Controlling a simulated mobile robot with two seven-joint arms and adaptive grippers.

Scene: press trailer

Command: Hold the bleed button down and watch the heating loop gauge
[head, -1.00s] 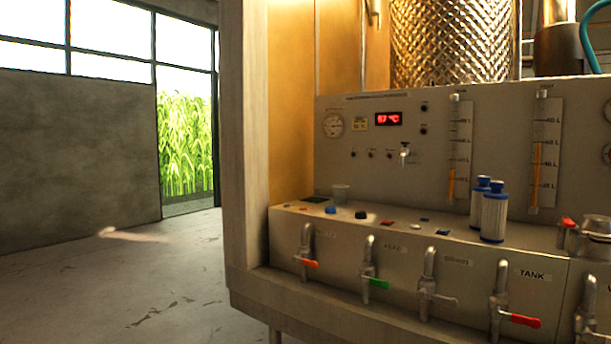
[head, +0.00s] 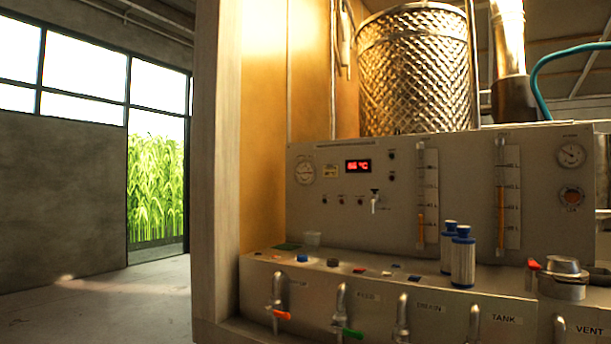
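A grey control panel stands at the right, with a round dial gauge (head: 305,172) at its left end and another round gauge (head: 571,155) at its upper right. Their labels are too small to read, so I cannot tell which is the heating loop gauge. A row of small dark buttons (head: 342,200) sits under the red lit temperature display (head: 358,166). A blue button-like piece (head: 302,259) and a dark one (head: 333,262) are on the ledge below. I cannot tell which is the bleed button. Neither of my grippers is in view.
Taps with coloured handles line the ledge front, one red-orange (head: 281,314) and one green (head: 352,333). A wooden post (head: 217,170) edges the opening. Open floor lies left.

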